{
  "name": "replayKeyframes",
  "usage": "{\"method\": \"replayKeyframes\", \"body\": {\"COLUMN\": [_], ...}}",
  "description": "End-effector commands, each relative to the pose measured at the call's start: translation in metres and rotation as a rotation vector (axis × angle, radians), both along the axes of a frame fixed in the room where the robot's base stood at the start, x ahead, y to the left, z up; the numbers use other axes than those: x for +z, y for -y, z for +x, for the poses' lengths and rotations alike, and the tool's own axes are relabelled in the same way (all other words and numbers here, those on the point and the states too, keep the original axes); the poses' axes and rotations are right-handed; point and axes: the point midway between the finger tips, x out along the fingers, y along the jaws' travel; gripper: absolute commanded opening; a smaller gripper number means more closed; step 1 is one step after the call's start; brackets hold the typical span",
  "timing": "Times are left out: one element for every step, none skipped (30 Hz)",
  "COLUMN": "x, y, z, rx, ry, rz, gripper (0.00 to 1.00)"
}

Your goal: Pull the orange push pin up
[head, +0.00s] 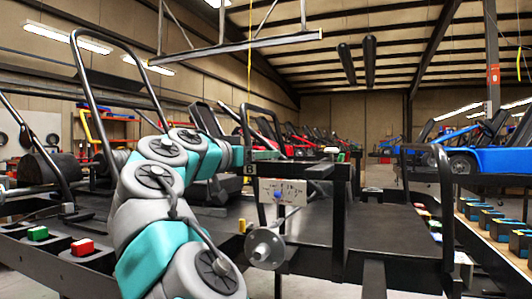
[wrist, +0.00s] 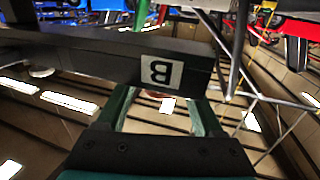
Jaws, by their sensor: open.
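My gripper (wrist: 164,104) is open in the wrist view, its two dark green fingers apart on either side of the view's middle. A small reddish-brown patch (wrist: 157,94) shows at the beam's edge between the fingers. I cannot tell whether it is the orange push pin, which I cannot clearly make out.
A black kart stand (head: 385,232) fills the middle, with a white panel (head: 283,191) and a round grey hub (head: 265,248) on its front. Red (head: 82,246) and green (head: 38,233) buttons sit at left. A black hoop rail (head: 447,190) rises at right.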

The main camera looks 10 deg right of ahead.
Motion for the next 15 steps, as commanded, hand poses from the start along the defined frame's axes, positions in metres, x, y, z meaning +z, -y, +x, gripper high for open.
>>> {"method": "replayKeyframes", "body": {"x": [0.001,0.001,0.001,0.001,0.001,0.001,0.001,0.001,0.001,0.001,0.001,0.001,0.001,0.001,0.001], "y": [0.007,0.009,0.012,0.014,0.016,0.017,0.018,0.018,0.018,0.018,0.018,0.018,0.018,0.018,0.018], "z": [0.005,0.007,0.01,0.011,0.012,0.013,0.014,0.014,0.014,0.014,0.014,0.014,0.014,0.014,0.014], "rx": [-0.002,-0.002,-0.001,-0.001,-0.002,-0.002,-0.002,-0.002,-0.001,-0.001,-0.001,-0.001,-0.001,-0.001,-0.001], "ry": [-0.001,0.0,0.0,0.0,0.001,0.001,0.001,0.001,0.001,0.001,0.001,0.001,0.001,0.001,0.001], "rz": [0.001,0.0,0.0,0.0,0.0,0.0,0.0,0.0,0.0,0.0,0.0,0.0,0.0,0.0,0.0], "gripper": [0.69,0.69,0.69,0.69,0.69,0.69,0.69,0.69,0.69,0.69,0.69,0.69,0.69,0.67,0.62]}}
